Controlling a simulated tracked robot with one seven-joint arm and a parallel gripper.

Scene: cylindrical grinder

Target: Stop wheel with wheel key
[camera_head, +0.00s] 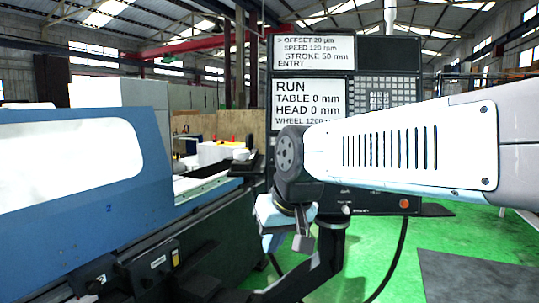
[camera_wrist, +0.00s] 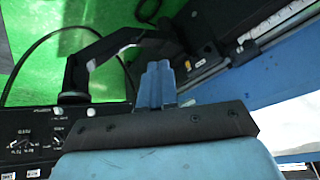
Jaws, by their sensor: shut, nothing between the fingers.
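The control panel stands in the middle of the head view, with a screen (camera_head: 312,102) reading RUN, TABLE 0 mm, HEAD 0 mm and a wheel speed that looks like 1200 rpm. A keypad (camera_head: 382,95) of small keys is to the right of the screen. I cannot read the key labels, so I cannot tell which is the wheel key. My gripper (camera_wrist: 158,68) shows in the wrist view with its blue fingers shut together and empty. It is below the keypad in the head view, partly hidden by my arm, and apart from the keys.
A lower black panel with knobs and an orange-red button (camera_head: 404,203) sits under the screen, partly behind my arm. The blue grinder (camera_head: 75,190) fills the left side. A black cable (camera_head: 396,262) hangs at the right. Green floor (camera_head: 375,262) lies open below.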

